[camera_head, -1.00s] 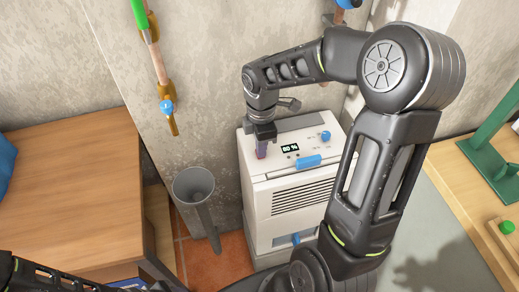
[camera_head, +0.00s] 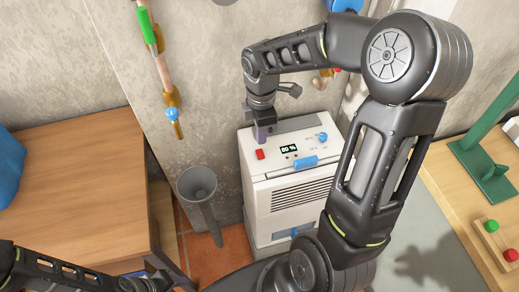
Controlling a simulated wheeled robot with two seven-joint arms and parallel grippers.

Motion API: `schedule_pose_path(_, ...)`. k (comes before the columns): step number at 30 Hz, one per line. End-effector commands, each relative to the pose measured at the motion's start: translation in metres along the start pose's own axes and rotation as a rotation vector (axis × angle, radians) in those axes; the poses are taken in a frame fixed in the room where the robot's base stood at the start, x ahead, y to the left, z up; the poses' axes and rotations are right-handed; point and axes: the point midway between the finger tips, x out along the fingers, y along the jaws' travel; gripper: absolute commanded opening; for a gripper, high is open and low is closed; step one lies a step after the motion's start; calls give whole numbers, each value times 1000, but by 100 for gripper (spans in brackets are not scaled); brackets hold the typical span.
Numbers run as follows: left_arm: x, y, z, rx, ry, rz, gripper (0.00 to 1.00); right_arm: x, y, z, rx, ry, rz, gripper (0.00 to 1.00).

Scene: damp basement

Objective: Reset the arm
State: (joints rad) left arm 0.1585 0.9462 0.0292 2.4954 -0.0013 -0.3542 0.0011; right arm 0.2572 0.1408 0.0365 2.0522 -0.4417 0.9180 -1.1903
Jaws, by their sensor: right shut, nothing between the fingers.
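My right arm comes in from the lower middle, bends at the upper right and reaches back left. Its gripper (camera_head: 263,134) points down and is shut and empty. In the picture it sits just above and behind the red button (camera_head: 260,154) on the top of a white dehumidifier (camera_head: 292,196); the fingertips appear apart from the button. The dehumidifier's display (camera_head: 289,149) reads 80 %. It also has a blue knob (camera_head: 322,137) and a blue handle (camera_head: 306,163). Part of my left arm shows at the lower left; its gripper is not clearly visible.
A grey funnel-topped pipe (camera_head: 198,188) stands left of the dehumidifier. A wooden table (camera_head: 80,185) is at the left, with a blue object (camera_head: 8,168) on it. A pipe with a blue valve (camera_head: 171,114) runs down the wall. At right, a bench holds a green stand (camera_head: 484,165).

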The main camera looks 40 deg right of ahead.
Motion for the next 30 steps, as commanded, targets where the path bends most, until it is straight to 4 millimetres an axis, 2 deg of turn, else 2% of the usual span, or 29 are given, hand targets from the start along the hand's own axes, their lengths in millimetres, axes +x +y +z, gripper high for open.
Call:
schedule_pose_path(13, 3, -3, 4, -6, -9, -9, 36, 0, 0, 0, 0, 0, 0, 0)
schedule_pose_path(16, 3, -5, 4, -9, -11, -13, 36, 18, -4, -14, 33, 27, -12, 0)
schedule_pose_path(20, 3, -4, 4, -9, -10, -12, 36, 60, -16, -51, 145, 98, -38, 0)
schedule_pose_path(23, 3, -4, 4, -9, -11, -12, 36, 106, -38, -90, 298, 170, -82, 0)
schedule_pose_path(26, 3, -4, 4, -8, -11, -12, 36, 156, -75, -132, 517, 236, -149, 0)
schedule_pose_path(27, 3, -4, 4, -8, -11, -12, 36, 175, -94, -147, 622, 255, -181, 0)
schedule_pose_path(30, 3, -4, 4, -8, -11, -11, 36, 217, -145, -173, 899, 272, -254, 0)
